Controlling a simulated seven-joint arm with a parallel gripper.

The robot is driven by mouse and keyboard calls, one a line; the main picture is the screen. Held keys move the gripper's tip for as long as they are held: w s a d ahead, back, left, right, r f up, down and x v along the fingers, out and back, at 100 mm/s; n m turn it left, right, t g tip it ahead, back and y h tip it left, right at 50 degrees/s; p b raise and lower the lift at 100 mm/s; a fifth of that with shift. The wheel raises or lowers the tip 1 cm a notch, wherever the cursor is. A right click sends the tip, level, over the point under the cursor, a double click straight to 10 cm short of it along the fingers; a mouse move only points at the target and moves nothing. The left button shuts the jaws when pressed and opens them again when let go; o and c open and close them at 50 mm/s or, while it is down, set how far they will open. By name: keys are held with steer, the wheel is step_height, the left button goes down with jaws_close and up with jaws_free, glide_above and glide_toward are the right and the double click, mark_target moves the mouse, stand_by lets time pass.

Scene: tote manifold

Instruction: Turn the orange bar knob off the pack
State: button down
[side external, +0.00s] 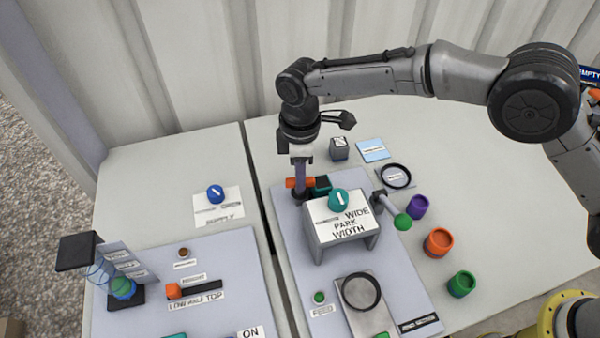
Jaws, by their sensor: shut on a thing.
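The label for the knob's positions is not visible.
A teal dial (339,200) tops the white box. A lever with a green ball (402,221) stands to its right. Purple (418,207), orange (438,242) and green (461,284) cups stand further right. A blue dial (215,194) is left, across the table gap.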

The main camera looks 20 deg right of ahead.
steer(key=m, duration=0.4)
steer(key=shift+r+m, duration=0.1)
steer(key=shift+m, duration=0.2)
steer(key=m, duration=0.3)
steer(key=shift+m, duration=0.4)
steer(key=m, duration=0.3)
steer(key=shift+m, duration=2)
steer(key=c, duration=0.8)
jaws_free()
steer(key=shift+o, duration=0.2)
step_height(320, 180, up, 14)
